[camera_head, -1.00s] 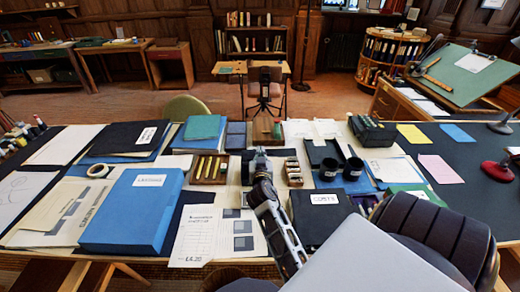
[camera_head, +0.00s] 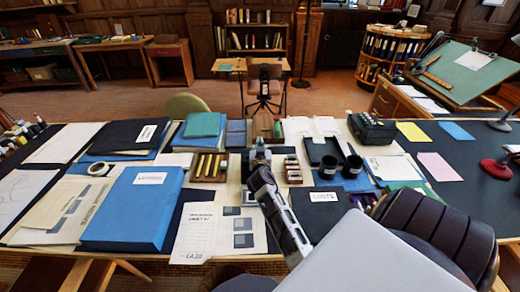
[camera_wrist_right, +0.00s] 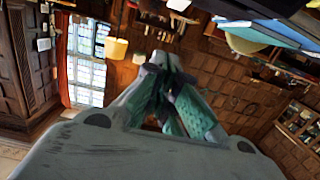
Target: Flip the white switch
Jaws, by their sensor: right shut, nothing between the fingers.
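I cannot make out a white switch in either view; it may be hidden behind my right arm or too small to tell. My right gripper (camera_head: 259,152) is over the middle of the desk, between a tray of yellow rolls and a small wooden rack. In the right wrist view, the gripper (camera_wrist_right: 170,62) has its fingers together, with nothing between them. That view is tilted and shows panelled wall and a window beyond the fingertips. My left gripper is not in view.
The desk holds a blue box file (camera_head: 130,210) at left, the tray of yellow rolls (camera_head: 209,167), the wooden rack (camera_head: 292,170), two dark cups (camera_head: 328,167) and a black "COSTS" folder (camera_head: 322,212).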

